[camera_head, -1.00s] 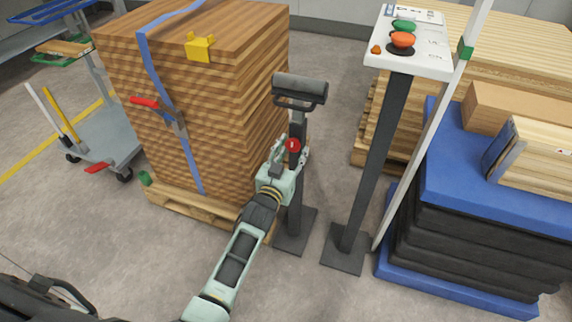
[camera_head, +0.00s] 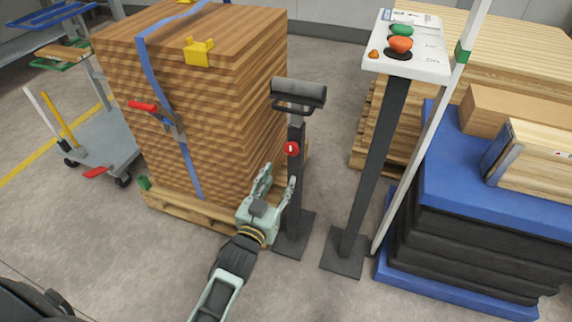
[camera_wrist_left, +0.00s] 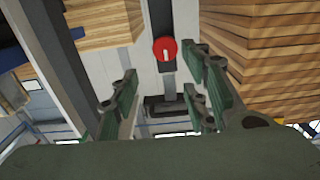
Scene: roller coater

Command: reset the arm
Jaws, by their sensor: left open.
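My left arm comes in from the bottom of the head view. Its pale green gripper (camera_head: 277,186) is open and empty, in front of the black roller stand post (camera_head: 295,165) and below its red knob (camera_head: 292,149). In the left wrist view, the open fingers (camera_wrist_left: 160,97) are spread with nothing between them. The red knob (camera_wrist_left: 165,48) shows beyond the fingertips, apart from them. My right gripper is not in view.
A strapped wood stack (camera_head: 215,110) on a pallet stands left of the stand. A button panel (camera_head: 408,50) on a post stands to the right. Blue and black mats (camera_head: 465,175) lie farther right. A grey trolley (camera_head: 100,150) is at the left.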

